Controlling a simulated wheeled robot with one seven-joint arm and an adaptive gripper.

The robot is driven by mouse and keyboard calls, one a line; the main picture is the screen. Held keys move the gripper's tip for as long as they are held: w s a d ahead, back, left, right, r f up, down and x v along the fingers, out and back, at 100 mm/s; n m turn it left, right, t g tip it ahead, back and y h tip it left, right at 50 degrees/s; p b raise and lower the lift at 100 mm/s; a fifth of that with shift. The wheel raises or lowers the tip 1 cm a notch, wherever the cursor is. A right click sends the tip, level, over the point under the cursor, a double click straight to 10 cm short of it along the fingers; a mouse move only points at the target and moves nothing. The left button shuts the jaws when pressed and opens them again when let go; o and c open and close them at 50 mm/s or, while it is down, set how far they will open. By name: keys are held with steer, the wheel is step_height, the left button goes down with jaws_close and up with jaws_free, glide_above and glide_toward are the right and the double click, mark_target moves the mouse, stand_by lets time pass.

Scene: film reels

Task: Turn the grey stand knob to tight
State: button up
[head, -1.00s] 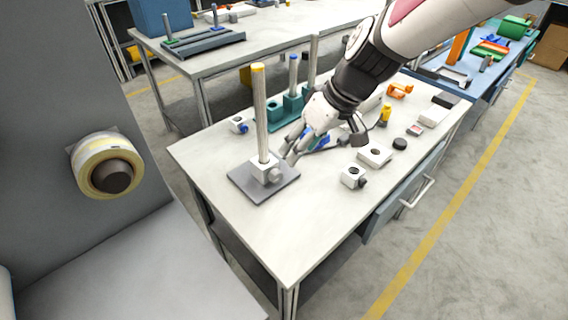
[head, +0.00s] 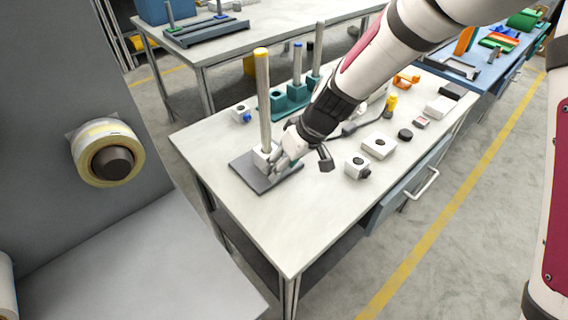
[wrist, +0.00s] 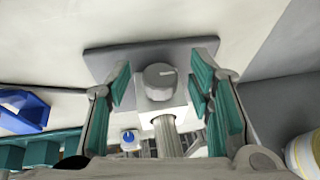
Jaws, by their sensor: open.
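The stand has a dark grey base plate (head: 247,174), an upright post (head: 264,105) with a yellow top and a pale block (head: 259,157) low on the post. The grey knob (wrist: 159,77) faces the wrist camera, with a light mark line on its face near the top right. My gripper (wrist: 161,82) is open, its teal-padded fingers apart on the left and right of the knob, with gaps visible on both sides. In the head view my gripper (head: 279,164) is at the block's right side and hides the knob.
Behind stands a teal holder (head: 277,104) with further posts. A small white block with a blue knob (head: 240,114) lies at the back left. White blocks (head: 379,146) and (head: 357,166) lie to the right. The table's front left is clear.

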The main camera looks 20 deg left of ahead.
jaws_close()
steer(key=g+b, duration=0.1)
steer(key=y+b, duration=0.1)
steer(key=b, duration=0.1)
steer(key=shift+w+d+f+m+g, duration=0.2)
steer(key=shift+w+m+g, duration=0.1)
steer(key=shift+g, duration=0.1)
steer(key=shift+m+g+y+b, duration=0.4)
steer(key=shift+g+y+b, duration=0.6)
steer(key=shift+g+b, duration=0.35)
steer(key=shift+g, duration=0.25)
jaws_free()
